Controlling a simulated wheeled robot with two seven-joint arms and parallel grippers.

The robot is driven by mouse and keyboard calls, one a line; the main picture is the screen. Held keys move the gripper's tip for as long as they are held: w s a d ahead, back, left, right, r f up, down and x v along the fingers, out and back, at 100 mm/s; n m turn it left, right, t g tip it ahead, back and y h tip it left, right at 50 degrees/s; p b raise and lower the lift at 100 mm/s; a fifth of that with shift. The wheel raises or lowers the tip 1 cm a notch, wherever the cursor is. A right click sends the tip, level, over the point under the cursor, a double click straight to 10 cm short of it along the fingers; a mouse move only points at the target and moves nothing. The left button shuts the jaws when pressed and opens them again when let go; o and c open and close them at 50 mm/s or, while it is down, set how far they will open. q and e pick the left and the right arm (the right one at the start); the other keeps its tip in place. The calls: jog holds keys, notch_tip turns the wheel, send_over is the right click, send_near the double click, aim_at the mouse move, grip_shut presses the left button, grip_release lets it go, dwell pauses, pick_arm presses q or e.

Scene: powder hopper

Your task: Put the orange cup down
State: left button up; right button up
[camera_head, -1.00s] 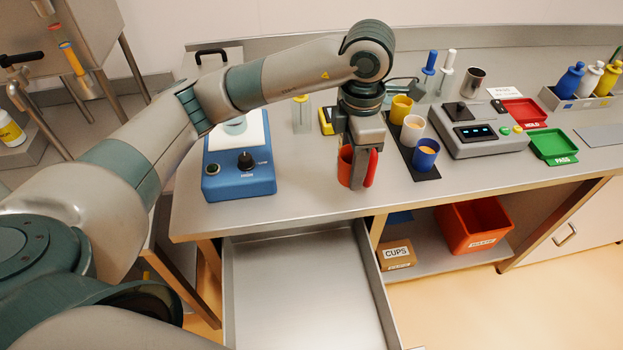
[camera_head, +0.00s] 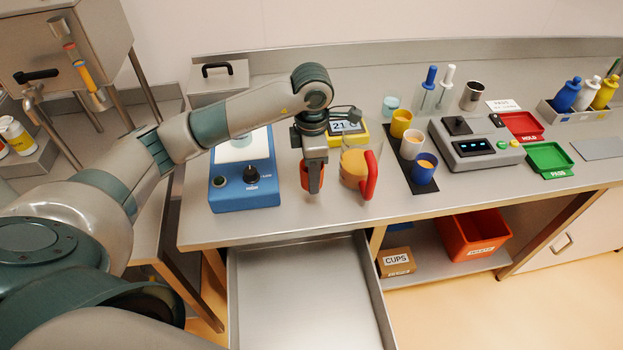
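The orange cup (camera_head: 304,176) is on the left part of the bench, right of the blue stirrer. My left gripper (camera_head: 313,188) points down at it with its fingers shut on it, hiding its middle. The cup looks upright and low over the bench; I cannot tell whether its base touches. My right gripper is not in view.
A jug (camera_head: 353,165) with a red handle stands close right of the cup. The blue stirrer (camera_head: 244,187) is at left, a yellow display unit (camera_head: 349,134) behind. A dark mat holds yellow, white and blue cups. An open drawer (camera_head: 305,295) lies below.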

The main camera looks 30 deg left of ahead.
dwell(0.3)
pick_arm(q)
notch_tip(320, 180, down, 3)
jog(key=shift+f+p, duration=0.1)
jog(key=shift+p, duration=0.95)
jog(key=shift+f, duration=0.45)
jog(key=shift+f, duration=0.15)
jog(key=o, duration=1)
